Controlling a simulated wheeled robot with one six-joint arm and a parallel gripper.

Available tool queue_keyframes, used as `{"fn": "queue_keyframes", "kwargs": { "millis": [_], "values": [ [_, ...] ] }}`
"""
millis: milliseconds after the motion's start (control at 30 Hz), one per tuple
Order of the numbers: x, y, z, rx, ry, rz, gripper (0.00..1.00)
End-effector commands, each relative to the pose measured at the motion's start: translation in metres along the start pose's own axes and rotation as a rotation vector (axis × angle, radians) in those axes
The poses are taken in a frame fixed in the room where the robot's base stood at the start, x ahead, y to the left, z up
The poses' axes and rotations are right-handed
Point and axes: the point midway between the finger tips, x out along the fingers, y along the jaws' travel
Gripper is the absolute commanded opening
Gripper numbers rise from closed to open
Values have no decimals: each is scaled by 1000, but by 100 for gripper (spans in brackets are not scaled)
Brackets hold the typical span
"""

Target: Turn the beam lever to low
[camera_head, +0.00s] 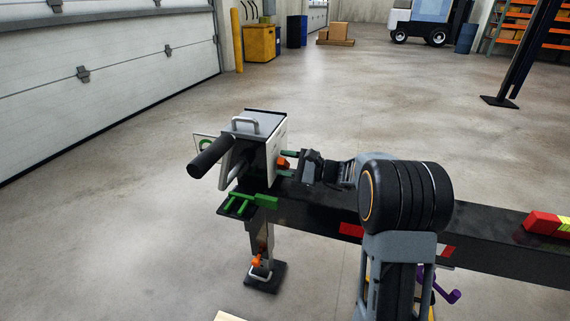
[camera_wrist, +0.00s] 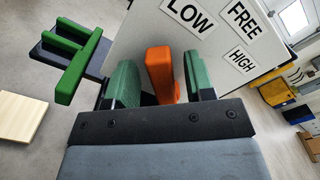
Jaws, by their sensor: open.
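The beam lever (camera_wrist: 160,74) is orange and stands out from the light panel (camera_wrist: 135,45) of a box on the dark beam. In the wrist view it sits between the two green fingers of my gripper (camera_wrist: 163,80), with a visible gap on each side. My gripper is open around it. LOW (camera_wrist: 188,15), FREE (camera_wrist: 243,19) and HIGH (camera_wrist: 242,62) labels are on the panel, above and right of the lever. I cannot tell which one it points to. In the head view, the lever (camera_head: 282,162) and my gripper (camera_head: 286,163) are at the box's right side.
The box (camera_head: 262,140) has a top handle and a black cylinder (camera_head: 210,157) sticking out left. A green bracket (camera_head: 240,204) and a support leg (camera_head: 262,265) are at the beam's (camera_head: 325,214) near end. A purple hook (camera_head: 452,294) hangs at right.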

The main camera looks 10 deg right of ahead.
Motion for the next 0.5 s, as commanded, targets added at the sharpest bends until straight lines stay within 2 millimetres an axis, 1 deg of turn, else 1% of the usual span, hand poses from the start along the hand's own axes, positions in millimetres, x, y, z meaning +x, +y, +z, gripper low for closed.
{"fn": "queue_keyframes", "kwargs": {
  "millis": [167, 400, 500],
  "values": [
    [-23, -2, 1, 1, 3, -2, 49],
    [-73, -2, 1, 1, 5, -3, 49],
    [-92, -2, 1, 1, 3, -3, 49]
  ]
}}
